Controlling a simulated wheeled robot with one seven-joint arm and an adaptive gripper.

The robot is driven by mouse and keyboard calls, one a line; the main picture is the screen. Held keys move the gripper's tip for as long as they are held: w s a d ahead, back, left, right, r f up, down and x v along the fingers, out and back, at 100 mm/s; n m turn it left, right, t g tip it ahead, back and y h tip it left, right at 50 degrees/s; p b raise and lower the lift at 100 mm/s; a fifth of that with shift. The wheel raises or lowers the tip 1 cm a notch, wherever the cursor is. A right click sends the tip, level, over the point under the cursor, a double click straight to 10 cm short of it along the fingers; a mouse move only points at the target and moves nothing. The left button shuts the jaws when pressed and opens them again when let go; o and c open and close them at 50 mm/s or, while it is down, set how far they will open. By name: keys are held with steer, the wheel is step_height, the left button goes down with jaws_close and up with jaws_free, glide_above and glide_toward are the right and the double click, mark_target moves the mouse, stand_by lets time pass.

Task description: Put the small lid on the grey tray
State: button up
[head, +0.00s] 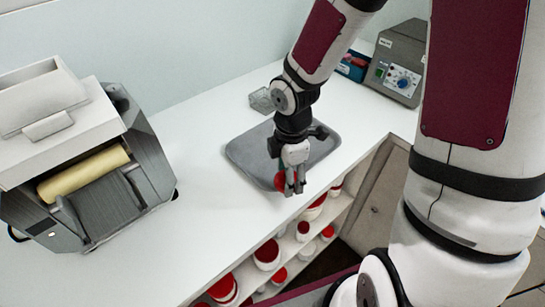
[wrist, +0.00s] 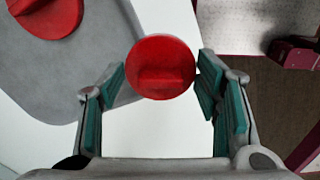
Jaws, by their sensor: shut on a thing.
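My gripper (wrist: 160,85) is shut on a round red lid (wrist: 160,67) with a raised bar across its top. In the wrist view the held lid is over the white counter, beside the edge of the grey tray (wrist: 70,85). A second red lid (wrist: 45,14), cut off by the picture's edge, lies on the tray and looks larger. In the head view my gripper (head: 294,183) points down at the front edge of the grey tray (head: 246,152). Red shows beside the fingers there, but I cannot tell which lid it is.
A machine with a yellow roller (head: 85,174) stands at the left. A grey device with a blue dial (head: 398,72) stands at the back right. The shelves below hold several red-lidded white jars (head: 267,254). Counter left of the tray is clear.

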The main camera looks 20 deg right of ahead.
glide_above(269, 167)
steer(key=shift+a+f, duration=0.1)
steer(key=shift+f, duration=0.35)
steer(key=shift+s+f, duration=0.1)
steer(key=shift+f, duration=1.6)
steer(key=shift+f, duration=0.15)
steer(key=o, duration=0.8)
step_height(269, 167, up, 12)
steer(key=s+d+r+m+t+h, duration=0.1)
steer(key=s+d+r+m+t, duration=0.2)
steer(key=s+r+m, duration=1.1)
steer(key=s, duration=0.1)
steer(key=s+r+m+t, duration=0.1)
steer(key=s+r+m, duration=0.1)
steer(key=s+r, duration=0.1)
steer(key=s+r+m+t+y, duration=0.1)
steer(key=s+r+m, duration=0.1)
steer(key=s, duration=0.2)
steer(key=shift+s+r, duration=0.1)
steer(key=shift+r, duration=0.15)
